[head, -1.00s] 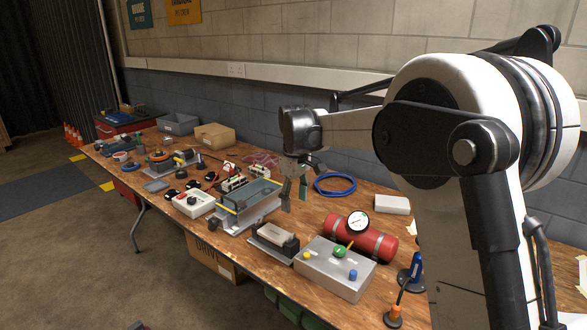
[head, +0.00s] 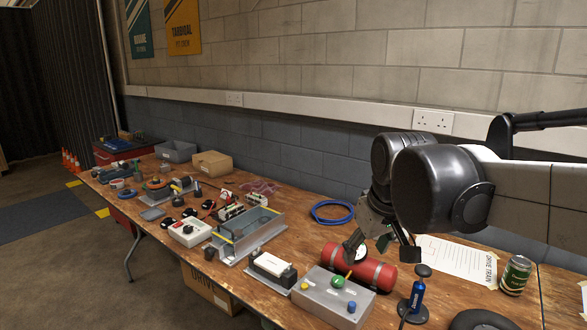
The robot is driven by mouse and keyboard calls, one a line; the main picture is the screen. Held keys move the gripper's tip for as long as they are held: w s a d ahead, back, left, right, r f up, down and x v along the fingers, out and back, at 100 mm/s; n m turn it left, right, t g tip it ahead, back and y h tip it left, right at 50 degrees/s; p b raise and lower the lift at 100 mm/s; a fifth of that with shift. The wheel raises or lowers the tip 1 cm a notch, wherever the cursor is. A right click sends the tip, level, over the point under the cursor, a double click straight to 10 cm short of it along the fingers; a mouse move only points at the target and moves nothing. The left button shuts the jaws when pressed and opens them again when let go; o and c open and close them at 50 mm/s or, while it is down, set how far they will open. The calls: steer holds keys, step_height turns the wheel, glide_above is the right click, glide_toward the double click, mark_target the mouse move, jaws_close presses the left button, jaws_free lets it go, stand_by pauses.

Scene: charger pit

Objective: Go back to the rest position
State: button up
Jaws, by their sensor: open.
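My gripper (head: 381,246) hangs from the dark wrist joint at the right of the head view. Its fingers point down and stand apart, with nothing between them that I can see. I cannot tell how far above the cylinder the fingertips are.
A grey box with coloured knobs (head: 325,300) stands at the bench's front edge. A blue cable coil (head: 332,212) lies near the wall.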

steer(key=s+d+f+m+t, duration=0.1)
steer(key=s+d+f+m, duration=0.1)
steer(key=s, duration=0.5)
steer(key=s+d+f+m+t, duration=0.1)
steer(key=s+d+f+m, duration=0.1)
steer(key=s+f, duration=0.3)
steer(key=s+d, duration=0.1)
steer(key=s, duration=0.2)
steer(key=shift+s+d+t+h, duration=0.25)
steer(key=shift+s+t+h, duration=0.05)
steer(key=shift+t, duration=0.1)
